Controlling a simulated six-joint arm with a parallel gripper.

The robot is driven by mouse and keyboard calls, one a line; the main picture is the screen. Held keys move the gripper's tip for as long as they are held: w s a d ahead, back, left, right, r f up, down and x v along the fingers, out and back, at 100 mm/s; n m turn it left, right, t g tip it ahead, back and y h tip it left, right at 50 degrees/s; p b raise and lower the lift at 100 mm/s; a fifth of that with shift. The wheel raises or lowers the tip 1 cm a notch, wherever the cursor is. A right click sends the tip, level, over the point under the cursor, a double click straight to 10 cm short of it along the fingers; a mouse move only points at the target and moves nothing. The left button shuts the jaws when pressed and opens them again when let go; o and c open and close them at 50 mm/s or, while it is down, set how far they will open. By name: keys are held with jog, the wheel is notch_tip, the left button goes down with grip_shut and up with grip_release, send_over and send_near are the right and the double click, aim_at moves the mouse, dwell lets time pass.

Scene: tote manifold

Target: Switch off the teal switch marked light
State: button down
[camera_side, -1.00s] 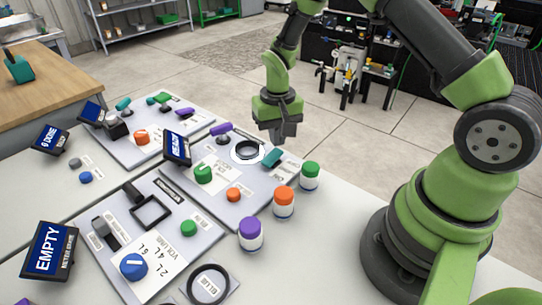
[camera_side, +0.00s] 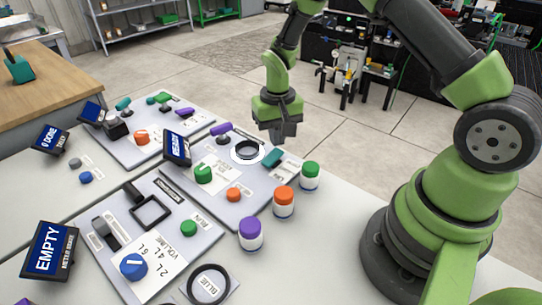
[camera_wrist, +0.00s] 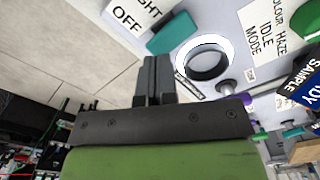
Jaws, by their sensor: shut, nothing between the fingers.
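The teal switch (camera_side: 273,158) is on the right edge of the middle grey panel, beside a black ring on a lit white disc. It also shows in the wrist view (camera_wrist: 174,34), next to a label (camera_wrist: 132,15) that reads "OFF" with "GHT" cut off above it. The switch looks like a tilted teal block; I cannot tell its position for sure. My gripper (camera_side: 284,141) is shut and empty, above and just beyond the switch in the side view. In the wrist view, the closed fingertips (camera_wrist: 156,60) are close to the switch, with a gap visible.
The black ring (camera_side: 247,150), a green knob (camera_side: 203,174), an orange button (camera_side: 234,194) and a purple-topped lever (camera_side: 220,129) share the panel. Green-, orange- and purple-capped jars (camera_side: 310,176) stand along its right side. A display (camera_side: 177,147) stands at the panel's left.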

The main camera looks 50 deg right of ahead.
jog(key=shift+f, duration=1.35)
dwell(0.8)
jog(key=shift+r, duration=3.55)
jog(key=shift+r, duration=0.1)
notch_tip(320, 180, up, 10)
jog(key=t, duration=0.2)
send_over(277, 151)
jog(key=s+a, duration=0.2)
jog(key=s+a+r+n+t+y, duration=0.1)
jog(key=s+a+r+t, duration=0.2)
jog(key=s+r, duration=0.6)
jog(key=s+a+r+n+t+y, duration=0.1)
jog(key=s+a+t, duration=0.1)
jog(key=s, duration=0.6)
jog(key=shift+a+r, duration=0.2)
jog(key=shift+r, duration=0.2)
